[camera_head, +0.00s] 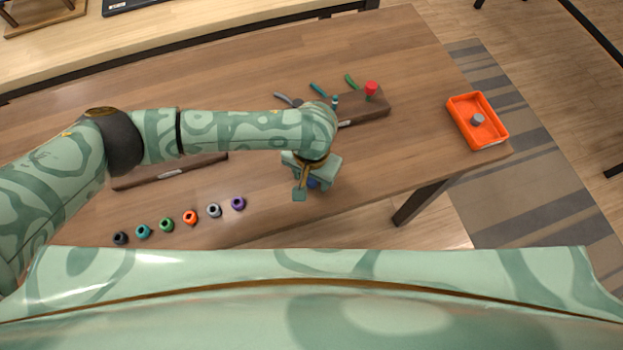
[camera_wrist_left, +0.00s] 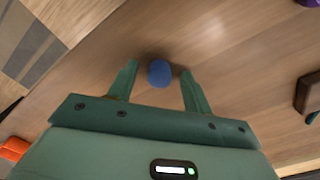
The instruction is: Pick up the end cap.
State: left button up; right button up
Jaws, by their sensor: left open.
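A small blue rounded piece, which looks like the end cap (camera_wrist_left: 160,73), sits on the wooden table. In the left wrist view it lies between the two fingertips of my left gripper (camera_wrist_left: 158,72), with a gap on each side. In the head view my left gripper (camera_head: 313,188) is over the table's near part, and the blue cap (camera_head: 313,183) is mostly hidden beneath it. The gripper is open and holds nothing. My right gripper is not in view.
Several coloured ring-like pieces, among them a purple one (camera_head: 238,203), stand in a row to the left. A dark board (camera_head: 372,106) with a red-topped piece (camera_head: 371,88) is behind. An orange tray (camera_head: 458,112) with a grey piece (camera_head: 477,119) is at the right edge.

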pick_arm(q)
jog(key=c, duration=1)
jog(key=shift+c, duration=0.2)
jog(key=shift+r, duration=0.1)
jog(key=shift+r+p, duration=0.2)
jog(key=shift+p, duration=0.1)
jog(key=r+p, duration=0.1)
jog(key=r, duration=0.1)
jog(key=r+p, duration=0.1)
jog(key=r, duration=0.1)
jog(key=shift+s+d+p, duration=0.25)
jog(key=shift+d+p, duration=0.1)
jog(key=s+d+r+p, duration=0.5)
jog(key=s+d+r, duration=0.3)
jog(key=s+d, duration=0.1)
jog(key=shift+d+r, duration=0.25)
jog(key=shift+d, duration=0.15)
